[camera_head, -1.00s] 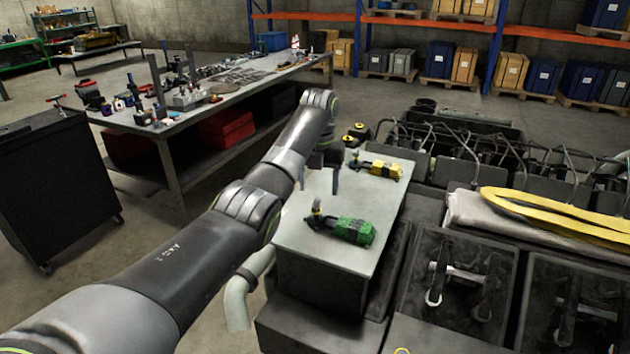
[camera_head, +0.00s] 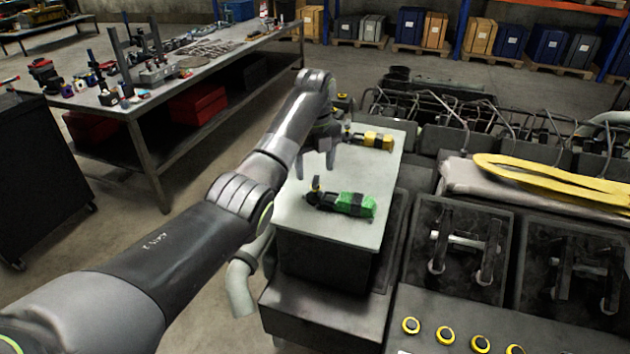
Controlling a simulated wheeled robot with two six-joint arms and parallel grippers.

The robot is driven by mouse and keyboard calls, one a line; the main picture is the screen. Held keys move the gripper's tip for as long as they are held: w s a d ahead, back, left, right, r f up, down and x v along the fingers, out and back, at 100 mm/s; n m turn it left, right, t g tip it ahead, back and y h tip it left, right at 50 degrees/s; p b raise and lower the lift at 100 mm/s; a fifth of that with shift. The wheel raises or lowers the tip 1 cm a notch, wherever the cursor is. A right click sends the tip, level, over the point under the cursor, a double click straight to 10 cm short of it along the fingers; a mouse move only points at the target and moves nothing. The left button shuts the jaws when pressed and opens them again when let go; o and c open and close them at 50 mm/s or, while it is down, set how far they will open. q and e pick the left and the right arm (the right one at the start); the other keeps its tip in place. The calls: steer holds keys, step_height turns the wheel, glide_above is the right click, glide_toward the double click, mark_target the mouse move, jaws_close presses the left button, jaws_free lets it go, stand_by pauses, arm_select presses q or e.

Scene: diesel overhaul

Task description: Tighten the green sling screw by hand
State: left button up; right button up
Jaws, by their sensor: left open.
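The green sling screw (camera_head: 355,204) lies on its side on the pale grey top (camera_head: 340,230) of a box-like block. It has a green and black body and a dark end piece (camera_head: 317,190) at its left. My left gripper (camera_head: 315,167) is open, fingers pointing down, above and just behind the dark end piece in the picture. I see nothing between its fingers. Whether the fingers touch the plate or hang above it, I cannot tell. My right gripper is not in view.
A similar yellow piece (camera_head: 375,140) lies at the back of the same plate. Dark engine parts with pipes and a yellow sling (camera_head: 545,175) are on the right. A workbench (camera_head: 110,112) with tools stands at the left. The plate's front is clear.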

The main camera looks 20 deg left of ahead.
mark_target(316, 179)
arm_select(q)
steer(key=shift+a+n, duration=0.15)
steer(key=shift+n, duration=1.55)
steer(key=shift+d+n, duration=0.35)
steer(key=shift+n, duration=0.75)
steer(key=shift+a+n, duration=0.1)
steer(key=shift+n, duration=2.1)
steer(key=n, duration=0.7)
steer(key=shift+n, duration=1.5)
steer(key=n, duration=0.8)
steer(key=shift+n, duration=0.4)
step_height(316, 179, down, 5)
steer(key=shift+f, duration=0.1)
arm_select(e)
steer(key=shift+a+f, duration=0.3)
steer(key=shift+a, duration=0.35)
